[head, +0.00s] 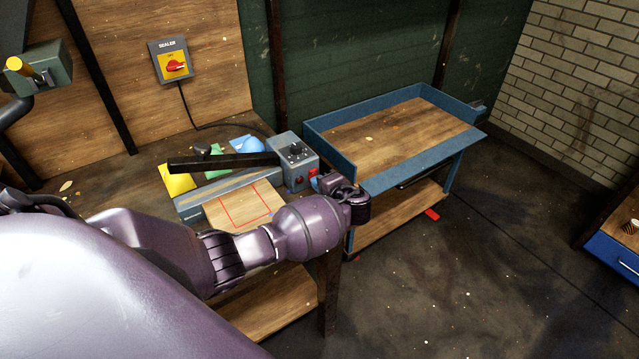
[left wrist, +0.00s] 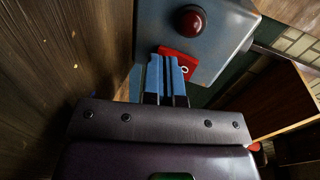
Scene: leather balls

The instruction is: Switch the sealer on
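The sealer (head: 292,171) stands on the wooden bench as a grey box with a dial, with a long black bar (head: 222,162) beside it. A red rocker switch (left wrist: 183,62) with a white O mark is on the grey box in the left wrist view, below a round red dome (left wrist: 192,20). My left gripper (left wrist: 168,76) has its blue fingertips together, right at the rocker; I cannot tell whether they touch it. In the head view the same gripper (head: 318,182) is beside the box, partly hidden by its wrist. My right gripper is not in view.
A wall switch (head: 172,62) labelled SEALER has a red handle on a yellow plate; a black cable runs from it towards the bench. A blue-rimmed table (head: 398,136) stands to the right. The floor at right is mostly open.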

